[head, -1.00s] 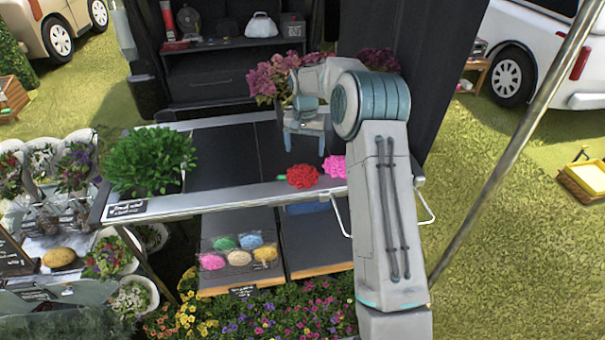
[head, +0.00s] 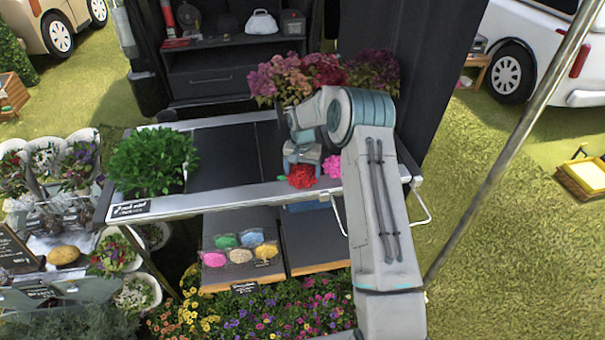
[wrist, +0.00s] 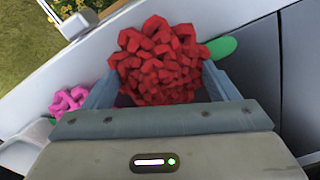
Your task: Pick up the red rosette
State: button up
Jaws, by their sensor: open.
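The red rosette (head: 302,176) lies on the table's front part, left of a pink rosette (head: 332,166). My gripper (head: 301,165) is right above and behind the red rosette in the head view. In the wrist view the red rosette (wrist: 160,62) fills the space between my open fingers (wrist: 158,88), with a finger on each side. I cannot tell whether the fingers touch it. A green tip (wrist: 221,47) shows beside it. The pink rosette also shows at the left in the wrist view (wrist: 70,101).
The table (head: 222,160) has a light rim and dark top. A leafy green plant (head: 150,163) stands at its left end, and potted purple and red flowers (head: 325,72) at the back right. Shelves below hold a basket of coloured rosettes (head: 240,248). The table's middle is clear.

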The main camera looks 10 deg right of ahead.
jog(key=c, duration=1.1)
jog(key=shift+o, duration=0.2)
